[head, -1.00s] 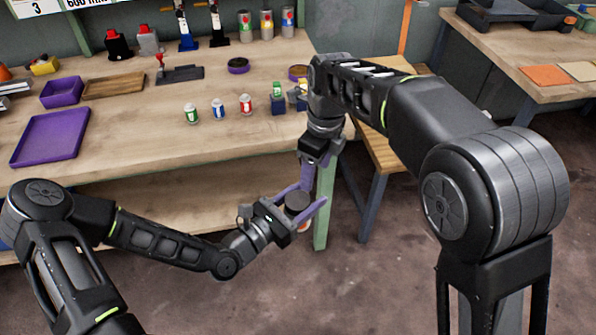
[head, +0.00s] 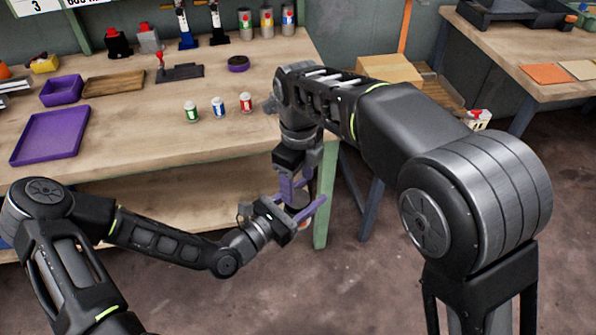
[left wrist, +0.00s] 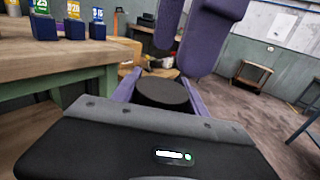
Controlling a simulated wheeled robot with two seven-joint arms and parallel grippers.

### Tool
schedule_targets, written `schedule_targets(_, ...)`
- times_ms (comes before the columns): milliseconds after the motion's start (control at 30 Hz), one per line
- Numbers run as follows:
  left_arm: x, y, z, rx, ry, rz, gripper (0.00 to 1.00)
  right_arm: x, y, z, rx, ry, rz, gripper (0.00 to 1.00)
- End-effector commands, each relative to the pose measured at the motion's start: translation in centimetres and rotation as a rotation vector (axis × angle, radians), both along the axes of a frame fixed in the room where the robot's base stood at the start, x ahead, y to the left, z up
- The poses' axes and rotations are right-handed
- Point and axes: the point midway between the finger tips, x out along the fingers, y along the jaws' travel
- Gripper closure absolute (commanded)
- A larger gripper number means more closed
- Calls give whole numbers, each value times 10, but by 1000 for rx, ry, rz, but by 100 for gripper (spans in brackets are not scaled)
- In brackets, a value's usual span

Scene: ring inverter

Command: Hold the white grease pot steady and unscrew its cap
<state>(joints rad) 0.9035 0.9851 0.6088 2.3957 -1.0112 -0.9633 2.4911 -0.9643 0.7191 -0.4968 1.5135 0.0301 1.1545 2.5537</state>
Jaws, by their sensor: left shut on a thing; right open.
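The grease pot (head: 303,226) is mostly hidden between the purple fingers of my left gripper (head: 302,212), which is shut around it in front of the bench edge, off any surface. Its round dark cap (left wrist: 163,93) faces up and shows between the two left fingers in the left wrist view. My right gripper (head: 298,190) is open and points down from above. In the left wrist view its purple fingers (left wrist: 195,35) hang over the cap, with one finger nearer the camera. I cannot tell whether they touch the cap.
The wooden bench (head: 150,140) lies behind both grippers. Small jars with green (head: 191,112), blue (head: 218,107) and red (head: 246,103) labels stand on it. A purple tray (head: 50,136) is at the left. A cardboard box (head: 390,70) sits behind my right arm. Open floor lies in front.

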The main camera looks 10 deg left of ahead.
Motion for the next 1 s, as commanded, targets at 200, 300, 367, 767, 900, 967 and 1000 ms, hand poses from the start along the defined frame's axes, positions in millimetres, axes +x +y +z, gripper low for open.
schedule_targets(200, 0, 0, 0, -1, -1, 0, 100, -1, 0, -34, -2, 3, 0, 39)
schedule_targets(300, 0, 0, 0, -1, -1, 0, 100, 0, 0, -43, 0, 2, 0, 39)
schedule_targets(367, 0, 0, 0, -1, -1, 0, 100, 0, 1, -46, 1, 2, 0, 39)
schedule_targets(767, 0, 0, 0, -1, -1, 0, 100, 0, 1, -49, 1, 0, 1, 46)
schedule_targets(900, 0, 0, 0, -1, -1, 0, 100, 0, 1, -48, 1, 0, 1, 57)
schedule_targets(967, 0, 0, 0, -1, -1, 0, 100, 0, 1, -48, 1, 0, 1, 62)
schedule_targets(1000, 0, 0, 0, -1, -1, 0, 100, 0, 1, -48, 1, 0, 1, 66)
